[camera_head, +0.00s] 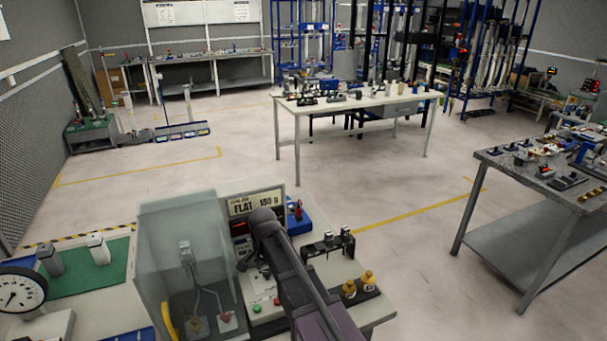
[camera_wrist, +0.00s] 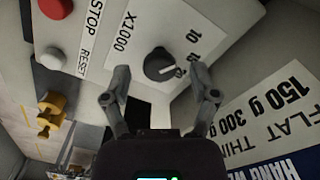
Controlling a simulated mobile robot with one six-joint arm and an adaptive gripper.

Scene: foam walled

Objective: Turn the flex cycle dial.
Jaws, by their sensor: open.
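The flex cycle dial (camera_wrist: 158,66) is a round dark knob with a white pointer mark, on a pale panel marked "X1000" and "10". My gripper (camera_wrist: 160,72) is open in the wrist view, with one finger on each side of the dial. The dial sits between the fingertips in the picture; whether they touch it I cannot tell. In the head view my gripper (camera_head: 246,262) is partly hidden behind my arm, low over the bench machine. The dial cannot be made out there.
A red stop button (camera_wrist: 55,8) and a white reset button (camera_wrist: 49,58) are on the same panel. A "FLAT 150 g" sign (camera_head: 256,204) stands behind. A clear guard box (camera_head: 185,250) stands left of my arm; yellow pieces (camera_head: 358,286) sit to the right.

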